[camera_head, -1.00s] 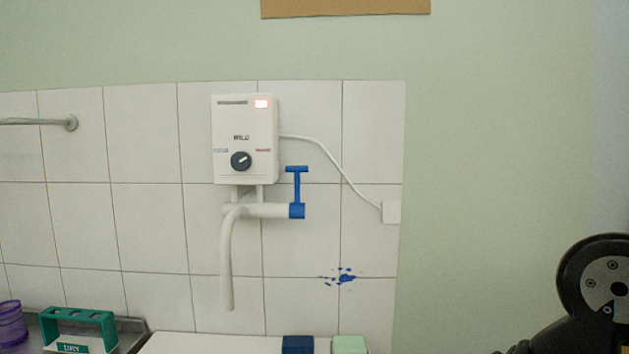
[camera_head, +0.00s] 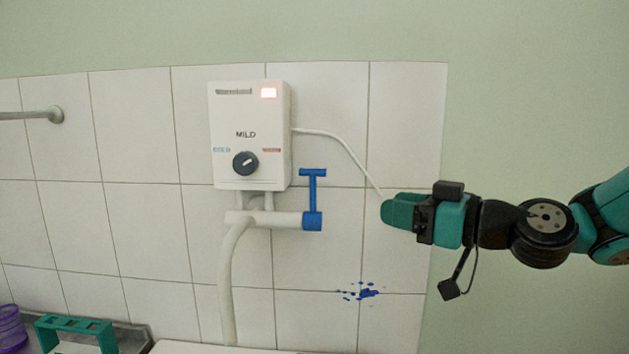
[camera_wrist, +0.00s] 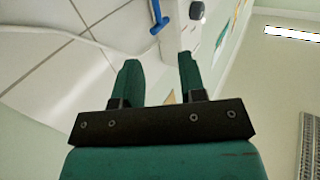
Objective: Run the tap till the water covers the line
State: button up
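The tap has a blue T-shaped lever (camera_head: 313,190) standing upright at the right end of a white horizontal pipe (camera_head: 268,218). Its white spout (camera_head: 228,275) hangs down at the left; its lower end and any vessel or line under it are out of view. The lever also shows at the top of the wrist view (camera_wrist: 157,14). My gripper (camera_head: 388,212) is to the right of the lever, apart from it and slightly lower. In the wrist view its two green fingers (camera_wrist: 158,75) are spread with nothing between them.
A white water heater (camera_head: 250,135) with a dark knob (camera_head: 245,163) and a lit indicator hangs above the tap. Its cable (camera_head: 345,150) runs down behind my gripper. A green rack (camera_head: 76,335) and purple cup (camera_head: 11,328) stand lower left. Blue paint (camera_head: 362,291) marks the tiles.

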aim_at(315, 188)
jog(key=p+x, duration=0.2)
jog(key=x, duration=0.3)
jog(key=p+x, duration=0.3)
jog(key=x, duration=0.3)
jog(key=p+x, duration=0.3)
jog(key=x, duration=0.2)
jog(key=shift+w+r, duration=0.35)
jog(key=shift+r, duration=0.05)
jog(key=shift+w+a+f+p, duration=0.1)
jog(key=shift+w+a+p, duration=0.15)
jog(key=shift+a+p, duration=0.1)
grip_shut()
